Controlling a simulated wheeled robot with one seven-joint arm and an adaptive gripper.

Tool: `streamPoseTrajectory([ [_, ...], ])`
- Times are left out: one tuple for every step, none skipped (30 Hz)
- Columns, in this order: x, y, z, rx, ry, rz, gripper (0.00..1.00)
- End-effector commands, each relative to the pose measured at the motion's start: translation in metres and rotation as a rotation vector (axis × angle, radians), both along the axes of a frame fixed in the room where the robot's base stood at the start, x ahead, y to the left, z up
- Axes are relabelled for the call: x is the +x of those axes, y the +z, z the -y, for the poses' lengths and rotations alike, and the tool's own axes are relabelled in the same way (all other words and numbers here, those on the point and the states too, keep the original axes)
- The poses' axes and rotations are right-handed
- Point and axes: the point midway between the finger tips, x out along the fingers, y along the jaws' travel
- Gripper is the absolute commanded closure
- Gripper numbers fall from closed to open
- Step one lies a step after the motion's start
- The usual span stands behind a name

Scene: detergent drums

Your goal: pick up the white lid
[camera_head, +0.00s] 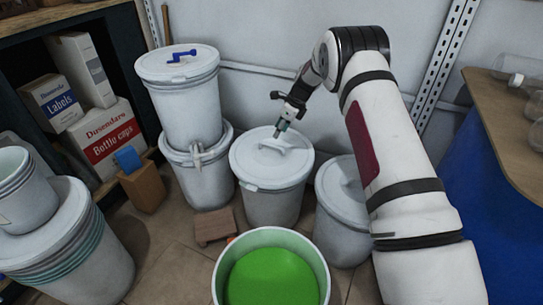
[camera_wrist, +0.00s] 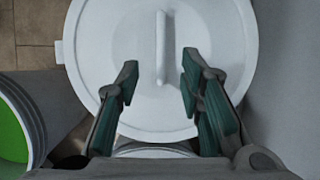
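A white lid (camera_head: 272,157) with a raised bar handle sits on a white drum (camera_head: 272,205) in the middle of the head view. In the wrist view the lid (camera_wrist: 215,35) fills the centre, and its handle (camera_wrist: 161,48) runs up and down the picture. My gripper (camera_head: 281,130) is above the lid in the head view. In the wrist view my gripper (camera_wrist: 157,82) is open and empty, its two fingers spread on either side of the handle's lower end. Whether the fingertips touch the lid cannot be told.
A drum with green contents (camera_head: 270,278) stands in front. A lidded drum (camera_head: 342,210) is at right, partly behind my arm. Stacked drums (camera_head: 185,100) stand at left, with a small wooden block (camera_head: 215,227) on the floor. A wooden table (camera_head: 505,130) is at far right.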

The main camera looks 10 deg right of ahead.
Motion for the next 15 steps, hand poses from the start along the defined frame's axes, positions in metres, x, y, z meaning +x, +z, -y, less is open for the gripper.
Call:
streamPoseTrajectory([
  [0.002, -0.012, -0.003, 0.0, 0.001, 0.0, 0.65],
  [0.004, -0.016, -0.004, 0.0, 0.001, 0.0, 0.65],
  [0.005, -0.022, -0.006, 0.0, 0.001, 0.0, 0.65],
  [0.006, -0.025, -0.007, 0.0, 0.001, 0.0, 0.65],
  [0.007, -0.028, -0.008, 0.0, 0.001, 0.0, 0.65],
  [0.008, -0.03, -0.009, -0.001, 0.001, 0.001, 0.65],
  [0.009, -0.032, -0.009, -0.001, 0.001, 0.001, 0.65],
  [0.009, -0.033, -0.01, -0.001, 0.001, 0.001, 0.65],
  [0.01, -0.035, -0.01, -0.001, 0.001, 0.001, 0.65],
  [0.01, -0.036, -0.011, -0.001, 0.001, 0.001, 0.65],
  [0.01, -0.036, -0.011, -0.001, 0.001, 0.001, 0.65],
  [0.01, -0.038, -0.011, 0.0, 0.001, 0.0, 0.65],
  [0.011, -0.04, -0.012, 0.0, 0.001, 0.0, 0.65],
  [0.011, -0.042, -0.012, 0.0, 0.001, 0.0, 0.65],
  [0.012, -0.046, -0.013, 0.0, 0.001, 0.0, 0.65],
])
